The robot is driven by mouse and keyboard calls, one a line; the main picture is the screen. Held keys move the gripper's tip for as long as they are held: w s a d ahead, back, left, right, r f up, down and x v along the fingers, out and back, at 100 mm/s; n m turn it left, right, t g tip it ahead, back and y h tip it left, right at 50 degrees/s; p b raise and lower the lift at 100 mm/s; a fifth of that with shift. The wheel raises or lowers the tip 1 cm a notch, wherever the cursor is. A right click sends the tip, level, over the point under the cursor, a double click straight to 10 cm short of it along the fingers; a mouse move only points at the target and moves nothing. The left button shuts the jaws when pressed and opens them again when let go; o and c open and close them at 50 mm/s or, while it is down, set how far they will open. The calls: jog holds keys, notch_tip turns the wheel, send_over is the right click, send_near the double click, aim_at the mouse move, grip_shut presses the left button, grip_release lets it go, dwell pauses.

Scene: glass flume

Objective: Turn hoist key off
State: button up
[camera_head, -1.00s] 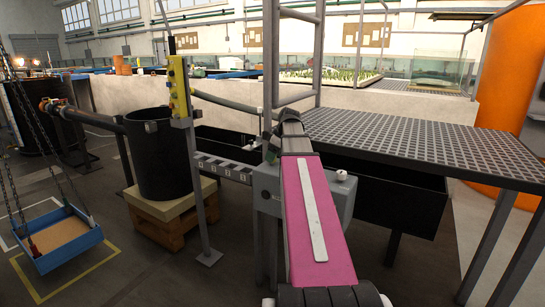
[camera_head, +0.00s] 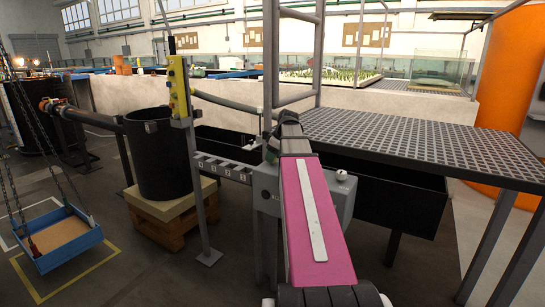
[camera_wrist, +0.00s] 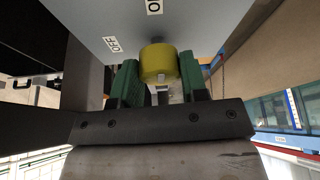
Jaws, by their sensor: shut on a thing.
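In the wrist view, a round yellow key head (camera_wrist: 158,60) stands out from a grey panel (camera_wrist: 190,22). My gripper (camera_wrist: 158,72) has its green fingers on both sides of the yellow head and is shut on it. An OFF label (camera_wrist: 112,44) is on the panel left of the key, and an ON label (camera_wrist: 154,7) is above it. The slot or pointer of the key is hidden, so I cannot tell its setting. In the head view, a grey box (camera_head: 340,199) shows behind my pink arm link; the key and my fingers are hidden there.
A perforated metal platform (camera_head: 430,143) lies to the right, with a dark trough (camera_head: 400,200) below. A yellow button pendant (camera_head: 178,88) hangs by a post at left. A black barrel (camera_head: 160,165) stands on a pallet, and a blue tray (camera_head: 66,240) hangs on chains.

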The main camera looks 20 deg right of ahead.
jog(key=m+h, duration=0.1)
jog(key=m, duration=0.2)
jog(key=shift+s+a+m+t, duration=0.1)
jog(key=shift+m+t, duration=0.3)
jog(key=m+h, duration=0.1)
jog(key=m, duration=0.1)
jog(key=m+h, duration=0.1)
jog(key=m, duration=0.1)
jog(key=shift+m+t, duration=0.3)
jog(key=m+h, duration=0.1)
jog(key=m, duration=0.3)
jog(key=shift+a+m+h, duration=0.1)
jog(key=shift+m+h, duration=0.2)
jog(key=shift+h, duration=0.1)
jog(key=shift+m+g+h, duration=0.5)
jog(key=shift+m+h, duration=0.3)
jog(key=shift+m, duration=1.3)
jog(key=o, duration=0.9)
